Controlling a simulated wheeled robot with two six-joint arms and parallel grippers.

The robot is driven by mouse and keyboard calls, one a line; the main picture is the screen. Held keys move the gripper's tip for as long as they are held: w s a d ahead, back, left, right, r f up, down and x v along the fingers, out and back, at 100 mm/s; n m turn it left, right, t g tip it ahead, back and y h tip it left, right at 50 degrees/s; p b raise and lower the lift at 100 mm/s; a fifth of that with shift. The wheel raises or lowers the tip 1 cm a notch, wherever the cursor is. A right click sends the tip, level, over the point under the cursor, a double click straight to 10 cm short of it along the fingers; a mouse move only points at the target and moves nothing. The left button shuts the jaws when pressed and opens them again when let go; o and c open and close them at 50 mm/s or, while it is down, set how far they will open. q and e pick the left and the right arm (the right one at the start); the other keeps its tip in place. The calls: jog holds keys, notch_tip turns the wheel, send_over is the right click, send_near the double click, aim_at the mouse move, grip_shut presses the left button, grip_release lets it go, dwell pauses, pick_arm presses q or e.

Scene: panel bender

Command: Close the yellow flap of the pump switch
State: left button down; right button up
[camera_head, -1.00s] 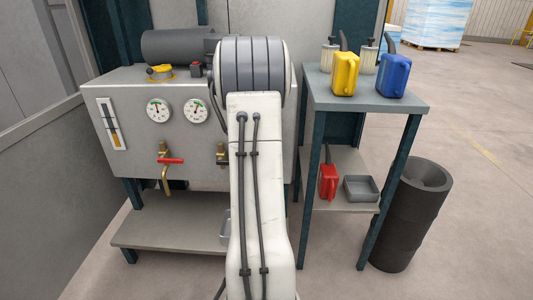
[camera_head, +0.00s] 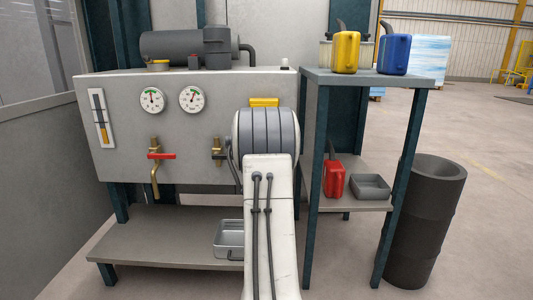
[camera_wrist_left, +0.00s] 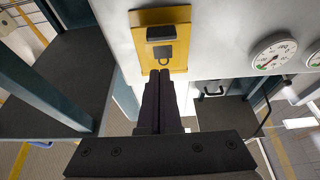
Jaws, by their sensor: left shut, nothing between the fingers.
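The pump switch's yellow flap (camera_head: 264,102) shows in the head view at the right part of the grey cabinet's front, just above my arm's grey joint. In the left wrist view a yellow plate (camera_wrist_left: 178,57) fills the top middle, with a dark grey block and a ring-shaped mark on it. How far the flap stands open I cannot tell. My left gripper (camera_wrist_left: 165,73) is shut and empty, its fingertips at the lower edge of the yellow plate; contact is unclear. In the head view my arm hides that gripper. My right gripper is not in view.
The grey cabinet (camera_head: 125,120) carries two gauges, a red-handled valve (camera_head: 161,156) and a second valve (camera_head: 217,151). At right stands a shelf table (camera_head: 390,79) with yellow and blue cans, and a dark drum (camera_head: 420,225). A lower shelf (camera_head: 150,245) runs beneath the cabinet.

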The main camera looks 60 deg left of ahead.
pick_arm(q)
jog(key=shift+t+y, duration=0.5)
jog(key=shift+y, duration=0.4)
jog(key=shift+w+a+f+b, duration=0.35)
jog(key=shift+a+f+b, duration=0.3)
jog(key=shift+b, duration=0.3)
jog(key=shift+w+a+f+b, duration=0.35)
jog(key=shift+a+f+b, duration=0.15)
jog(key=shift+a+b, duration=0.35)
jog(key=shift+w+a+f+b, duration=0.35)
jog(key=shift+a+f+b, duration=0.25)
jog(key=shift+b, duration=0.45)
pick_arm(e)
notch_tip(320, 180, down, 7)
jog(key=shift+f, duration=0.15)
pick_arm(q)
jog(key=p+v, duration=0.1)
jog(key=v, duration=1.2)
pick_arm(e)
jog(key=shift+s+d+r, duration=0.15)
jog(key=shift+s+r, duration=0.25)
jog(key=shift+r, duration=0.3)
